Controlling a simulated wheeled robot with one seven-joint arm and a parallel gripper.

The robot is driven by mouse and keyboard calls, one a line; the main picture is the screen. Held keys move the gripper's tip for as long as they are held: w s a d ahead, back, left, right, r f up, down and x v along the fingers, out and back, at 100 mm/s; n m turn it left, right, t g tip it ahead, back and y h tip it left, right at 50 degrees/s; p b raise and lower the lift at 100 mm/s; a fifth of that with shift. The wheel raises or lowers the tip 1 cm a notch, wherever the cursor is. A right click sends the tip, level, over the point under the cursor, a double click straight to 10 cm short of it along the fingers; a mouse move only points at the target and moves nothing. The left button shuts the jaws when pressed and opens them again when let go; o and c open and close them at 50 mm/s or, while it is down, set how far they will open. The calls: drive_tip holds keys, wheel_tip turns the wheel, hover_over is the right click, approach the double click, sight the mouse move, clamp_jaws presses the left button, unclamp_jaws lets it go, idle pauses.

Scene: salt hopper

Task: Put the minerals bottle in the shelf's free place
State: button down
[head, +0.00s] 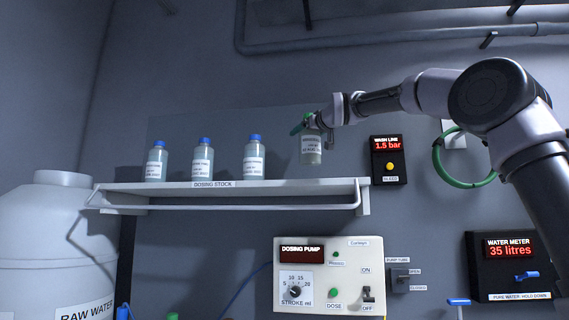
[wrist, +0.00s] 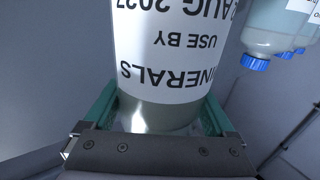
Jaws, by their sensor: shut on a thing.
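The minerals bottle (head: 311,148) is a clear bottle with a white label, held upright in the air above the right end of the shelf. In the wrist view its label (wrist: 175,50) reads upside down, with "MINERALS" and "USE BY" legible. My gripper (head: 305,122), with green fingers, is shut on it near its top; the fingers also show in the wrist view (wrist: 155,118). The white shelf (head: 228,185), marked "DOSING STOCK", holds three blue-capped bottles on its left and middle. Its right part is bare. The held bottle's cap is hidden.
The standing bottles are a left one (head: 156,162), a middle one (head: 203,160) and a right one (head: 254,158), nearest the held bottle. A wash line panel (head: 388,160) is right of the shelf. A dosing pump (head: 329,275) is below. Pipes (head: 400,38) run above.

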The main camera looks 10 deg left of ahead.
sight(306, 151)
drive_tip(key=shift+f, duration=3.25)
unclamp_jaws()
